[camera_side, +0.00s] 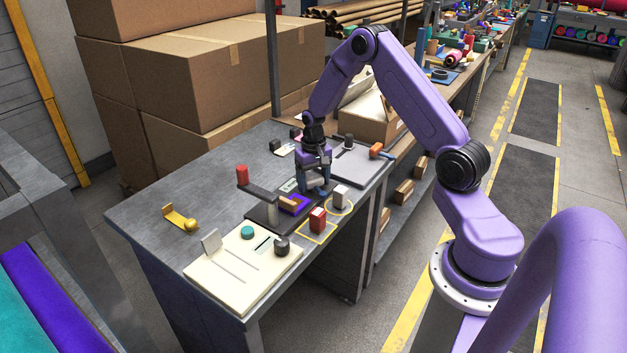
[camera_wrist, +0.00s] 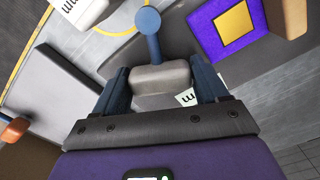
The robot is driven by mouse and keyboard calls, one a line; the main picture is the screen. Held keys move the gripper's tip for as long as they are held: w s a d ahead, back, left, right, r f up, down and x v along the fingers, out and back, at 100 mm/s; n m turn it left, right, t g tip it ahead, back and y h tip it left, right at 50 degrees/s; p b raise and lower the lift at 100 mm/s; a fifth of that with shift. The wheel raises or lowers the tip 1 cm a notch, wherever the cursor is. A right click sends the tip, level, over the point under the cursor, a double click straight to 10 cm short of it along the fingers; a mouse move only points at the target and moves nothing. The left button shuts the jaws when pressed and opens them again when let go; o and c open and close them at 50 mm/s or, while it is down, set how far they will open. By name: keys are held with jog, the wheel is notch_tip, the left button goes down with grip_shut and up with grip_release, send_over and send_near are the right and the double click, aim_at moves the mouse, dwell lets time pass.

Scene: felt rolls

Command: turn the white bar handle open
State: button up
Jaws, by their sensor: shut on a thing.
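The white bar handle (camera_wrist: 160,77) is a pale, rounded block in the wrist view. It joins a blue stem that ends in a round blue knob (camera_wrist: 148,20). My gripper (camera_wrist: 161,82) is shut on the bar, with one blue finger against each end. In the side view my gripper (camera_side: 316,188) is low over the bench, between the purple pad and the light grey plate. There its fingers hide most of the handle, and I cannot tell its angle.
A purple pad (camera_side: 293,205) is close in front, beside a red-topped lever (camera_side: 242,175). A white block (camera_side: 340,193) and a red block (camera_side: 317,219) stand near the bench edge. A grey plate (camera_side: 372,166) is behind; a cream panel (camera_side: 225,280) lies in front.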

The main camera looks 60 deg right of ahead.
aim_at(313, 178)
jog(key=n, duration=0.4)
jog(key=shift+n, duration=0.4)
jog(key=o, duration=0.7)
notch_tip(313, 178, up, 18)
jog(key=shift+f, duration=0.25)
